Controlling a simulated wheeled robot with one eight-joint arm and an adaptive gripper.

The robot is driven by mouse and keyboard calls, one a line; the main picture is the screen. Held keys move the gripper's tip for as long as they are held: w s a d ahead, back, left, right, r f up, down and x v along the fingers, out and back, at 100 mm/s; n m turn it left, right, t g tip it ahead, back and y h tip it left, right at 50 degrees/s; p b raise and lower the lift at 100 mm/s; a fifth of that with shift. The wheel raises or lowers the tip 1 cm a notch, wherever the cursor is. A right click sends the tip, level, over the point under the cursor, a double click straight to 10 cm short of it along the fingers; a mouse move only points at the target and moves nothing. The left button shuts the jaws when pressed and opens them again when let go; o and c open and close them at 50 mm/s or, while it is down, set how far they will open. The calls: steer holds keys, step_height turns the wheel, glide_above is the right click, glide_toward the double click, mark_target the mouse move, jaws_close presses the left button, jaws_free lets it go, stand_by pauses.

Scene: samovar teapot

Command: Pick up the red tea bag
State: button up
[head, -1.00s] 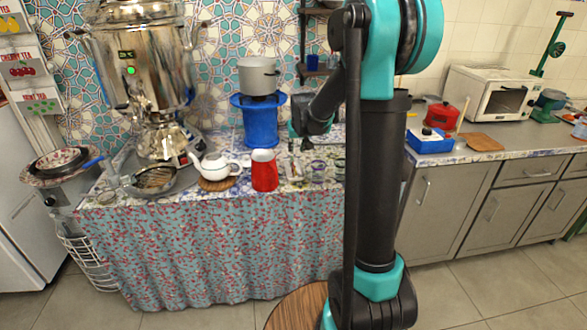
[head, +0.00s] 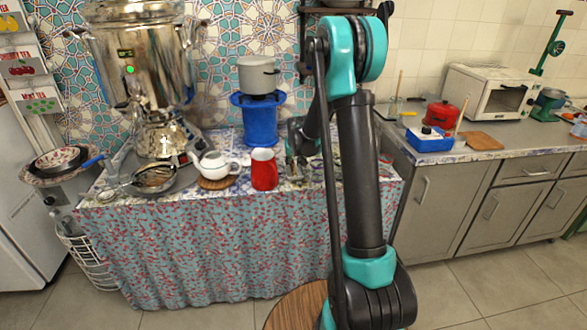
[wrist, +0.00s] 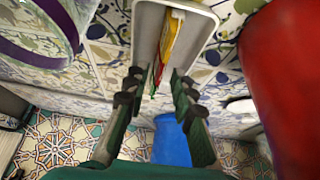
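In the wrist view a narrow white tray (wrist: 190,48) holds thin tea bags on edge. A yellow one (wrist: 171,36) is at the near end. A small red strip (wrist: 158,74), which looks like the red tea bag, shows beyond it, with a green one alongside. My gripper (wrist: 157,98) is open, its fingers on either side of the tray's far part. The red and green edges lie in the gap between them, and I see no clear contact. In the head view my gripper (head: 298,174) is low over the table, right of the red mug (head: 264,170); the tea bags cannot be made out there.
The red mug also fills the right side of the wrist view (wrist: 285,75). A purple-rimmed glass (wrist: 45,35) stands at the left. A white teapot (head: 216,164), a blue stove (head: 261,124) with a pot (head: 258,75), and the samovar (head: 150,65) stand nearby.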

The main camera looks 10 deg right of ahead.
steer(key=shift+x, duration=0.9)
steer(key=c, duration=0.5)
steer(key=shift+o, duration=0.2)
steer(key=shift+r, duration=0.15)
